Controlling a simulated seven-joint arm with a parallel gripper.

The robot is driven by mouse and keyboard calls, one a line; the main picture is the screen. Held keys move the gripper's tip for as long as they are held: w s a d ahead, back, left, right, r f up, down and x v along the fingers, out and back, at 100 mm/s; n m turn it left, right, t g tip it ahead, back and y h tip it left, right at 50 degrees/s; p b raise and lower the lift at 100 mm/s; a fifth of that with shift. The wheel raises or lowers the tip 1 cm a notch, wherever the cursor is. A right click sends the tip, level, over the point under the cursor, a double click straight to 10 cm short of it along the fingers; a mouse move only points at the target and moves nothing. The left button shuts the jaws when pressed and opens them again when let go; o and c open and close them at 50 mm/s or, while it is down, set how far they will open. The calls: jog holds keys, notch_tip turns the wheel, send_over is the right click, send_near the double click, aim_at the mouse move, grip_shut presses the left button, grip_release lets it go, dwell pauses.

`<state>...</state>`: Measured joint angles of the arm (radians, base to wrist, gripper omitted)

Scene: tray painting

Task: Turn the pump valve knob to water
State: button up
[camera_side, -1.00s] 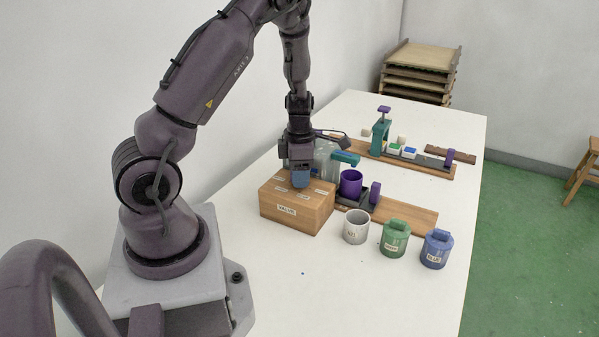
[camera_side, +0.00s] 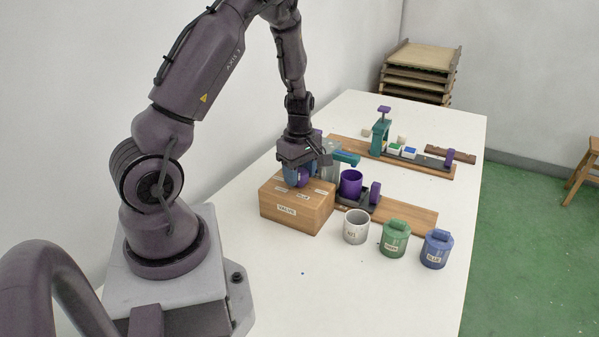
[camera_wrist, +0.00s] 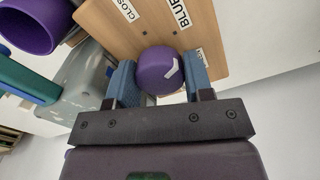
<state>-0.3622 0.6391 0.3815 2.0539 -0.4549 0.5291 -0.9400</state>
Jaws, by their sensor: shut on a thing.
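The valve is a wooden box (camera_side: 285,212) marked VALVE, with white labels on its top. Its purple knob (camera_wrist: 160,70) carries a white mark on its right side. In the wrist view, labels reading BLUE (camera_wrist: 180,12) and CLOS, cut off by the frame edge, lie beyond the knob. A third label (camera_wrist: 197,62) at right is not readable. My gripper (camera_wrist: 155,82) has its two blue fingers on either side of the knob and is shut on it. In the side view my gripper (camera_side: 298,175) is low over the box, partly hiding the knob. I see no WATER label clearly.
A purple cup (camera_side: 350,184) and a teal-armed pump unit stand just right of the box. A grey pot (camera_side: 356,227), a green pot (camera_side: 395,239) and a blue pot (camera_side: 437,249) stand in front. The table's near part (camera_side: 330,290) is clear.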

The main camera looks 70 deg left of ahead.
aim_at(300, 171)
jog(key=m, duration=0.6)
jog(key=shift+r, duration=0.1)
jog(key=m, duration=0.6)
jog(key=shift+m, duration=0.4)
jog(key=m, duration=1)
jog(key=o, duration=0.7)
jog(key=shift+c, duration=0.2)
notch_tip(300, 171, up, 13)
